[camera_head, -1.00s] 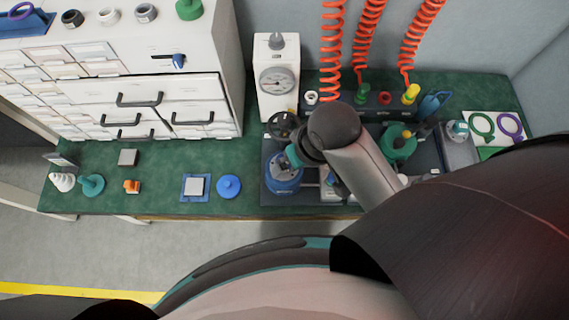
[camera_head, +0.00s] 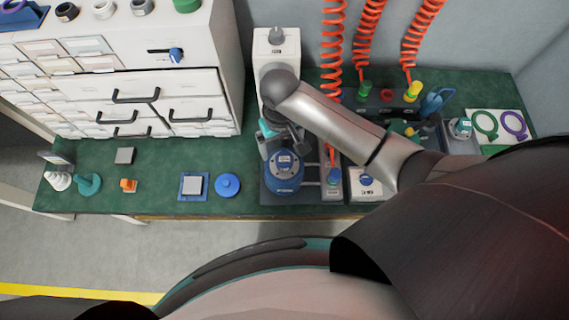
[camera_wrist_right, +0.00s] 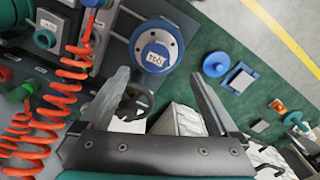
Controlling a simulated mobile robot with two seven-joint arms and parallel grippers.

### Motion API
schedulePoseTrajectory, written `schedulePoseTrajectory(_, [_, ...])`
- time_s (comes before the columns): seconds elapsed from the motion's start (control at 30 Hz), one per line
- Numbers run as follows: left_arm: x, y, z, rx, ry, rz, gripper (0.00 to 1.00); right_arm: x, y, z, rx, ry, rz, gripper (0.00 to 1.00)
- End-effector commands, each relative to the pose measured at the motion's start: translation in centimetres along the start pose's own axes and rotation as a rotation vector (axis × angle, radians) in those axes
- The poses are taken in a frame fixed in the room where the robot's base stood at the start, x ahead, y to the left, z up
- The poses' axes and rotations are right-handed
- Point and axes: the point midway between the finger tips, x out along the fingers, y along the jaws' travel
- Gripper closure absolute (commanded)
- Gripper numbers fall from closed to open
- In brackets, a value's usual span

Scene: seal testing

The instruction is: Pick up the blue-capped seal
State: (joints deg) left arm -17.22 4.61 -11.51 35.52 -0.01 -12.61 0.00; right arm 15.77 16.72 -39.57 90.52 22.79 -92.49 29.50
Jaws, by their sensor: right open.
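My right gripper (camera_head: 283,132) is over the back of the bench fixture, near the white gauge stand. In the right wrist view its two fingers (camera_wrist_right: 158,76) are spread wide with nothing held between them. A blue disc with a raised centre (camera_head: 228,185) lies on the green bench; it also shows in the wrist view (camera_wrist_right: 215,65). A blue round pot (camera_head: 285,182) with a pale labelled top (camera_wrist_right: 156,55) stands in front of the gripper, apart from the fingers. A blue-capped piece (camera_head: 176,55) sits at the cabinet's front. I cannot tell which is the blue-capped seal. My left gripper is not in view.
Red coiled hoses (camera_head: 332,50) hang at the back, also close by in the wrist view (camera_wrist_right: 65,95). The white drawer cabinet (camera_head: 222,60) rises at the left. A grey square on a blue mat (camera_head: 183,195) and an orange piece (camera_head: 128,185) lie on the bench.

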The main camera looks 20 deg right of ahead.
Motion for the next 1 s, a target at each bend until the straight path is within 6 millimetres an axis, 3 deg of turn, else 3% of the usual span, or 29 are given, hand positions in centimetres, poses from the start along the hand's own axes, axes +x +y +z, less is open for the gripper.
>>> schedulePoseTrajectory(0.1, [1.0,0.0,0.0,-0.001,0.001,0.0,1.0,2.4,0.0,0.0,0.0,-0.002,0.001,0.04])
schedulePoseTrajectory(0.37, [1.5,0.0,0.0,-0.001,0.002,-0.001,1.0,4.2,0.1,0.0,-0.001,0.001,0.001,0.04])
schedulePoseTrajectory(0.63, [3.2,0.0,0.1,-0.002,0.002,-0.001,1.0,8.1,0.8,0.1,-0.001,0.002,0.0,0.04])
schedulePoseTrajectory(1.0, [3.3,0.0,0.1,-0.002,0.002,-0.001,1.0,8.8,0.8,0.1,-0.001,0.003,0.0,0.06])
